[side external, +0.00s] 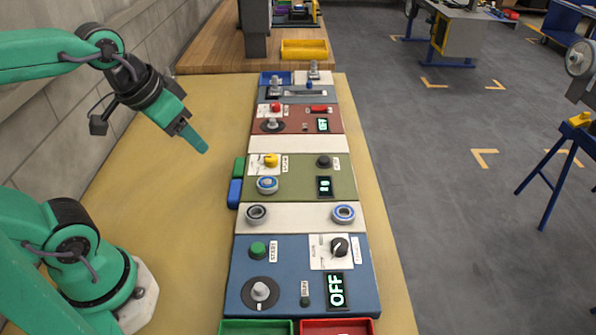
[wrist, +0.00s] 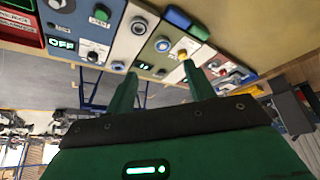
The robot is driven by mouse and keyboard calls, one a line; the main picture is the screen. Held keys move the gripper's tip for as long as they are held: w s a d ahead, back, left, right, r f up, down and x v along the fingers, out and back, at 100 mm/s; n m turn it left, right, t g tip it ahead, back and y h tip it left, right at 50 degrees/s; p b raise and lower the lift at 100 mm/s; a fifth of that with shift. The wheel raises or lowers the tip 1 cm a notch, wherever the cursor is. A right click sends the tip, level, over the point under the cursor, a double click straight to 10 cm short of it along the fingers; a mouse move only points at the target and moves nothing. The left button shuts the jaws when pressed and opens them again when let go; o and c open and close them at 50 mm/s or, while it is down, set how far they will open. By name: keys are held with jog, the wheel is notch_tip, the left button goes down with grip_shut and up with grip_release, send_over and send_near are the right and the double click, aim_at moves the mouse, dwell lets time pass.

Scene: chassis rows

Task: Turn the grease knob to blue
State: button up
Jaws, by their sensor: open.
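The labels are too small to read surely, so I cannot tell which knob is the grease knob. The olive panel (side external: 300,185) holds a yellow knob (side external: 271,160) on a white plate, a black knob (side external: 324,161), a blue-ringed dial (side external: 267,184) and a lit display (side external: 325,186). The yellow knob also shows in the wrist view (wrist: 183,54). The near blue panel (side external: 290,270) has a black knob (side external: 339,247) on a white plate. My gripper (side external: 201,146) is open and empty, above the bench left of the olive panel. Its two fingers show apart in the wrist view (wrist: 160,72).
A green block (side external: 239,167) and a blue block (side external: 235,193) sit at the olive panel's left edge. A red panel (side external: 298,120) lies beyond it. Green (side external: 255,327) and red (side external: 337,326) trays are at the front. The bench left of the panels is clear.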

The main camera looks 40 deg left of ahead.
jog(key=w+a+g, duration=0.1)
jog(key=w, duration=0.6)
jog(key=m+g, duration=0.1)
jog(key=g, duration=0.3)
send_over(271, 157)
notch_tip(271, 157, down, 13)
jog(key=shift+s+r, duration=0.15)
jog(key=shift+r, duration=0.05)
jog(key=shift+w+f, duration=0.2)
jog(key=shift+f, duration=0.05)
jog(key=shift+f, duration=0.2)
jog(key=shift+f, duration=3.7)
jog(key=c, duration=1)
